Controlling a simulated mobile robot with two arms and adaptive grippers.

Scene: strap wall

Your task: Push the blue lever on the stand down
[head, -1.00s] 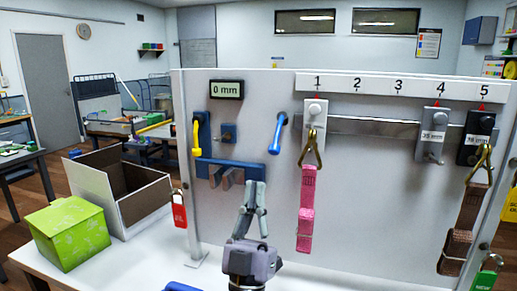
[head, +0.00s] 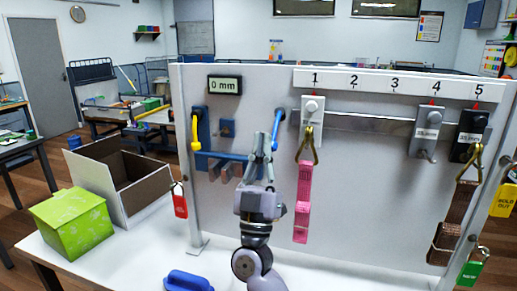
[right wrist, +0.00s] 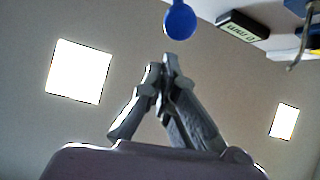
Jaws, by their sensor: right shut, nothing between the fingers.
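The blue lever (head: 278,121) is mounted on the grey panel of the stand, left of the number 1 hook, and hangs slanting down. Its rounded blue end (right wrist: 180,22) shows at the top of the right wrist view, just beyond the fingertips. My right gripper (head: 264,138) is shut and empty, pointing up beside the lever's lower part and partly covering it. I cannot tell whether it touches the lever. The display (head: 225,85) reads 0 mm. My left gripper is not in view.
A yellow lever (head: 195,133) and a blue bracket (head: 215,156) are left on the panel. A pink strap (head: 303,205) hangs just right of my gripper. A green box (head: 72,222), an open carton (head: 120,185) and a blue object (head: 188,281) stand on the white table.

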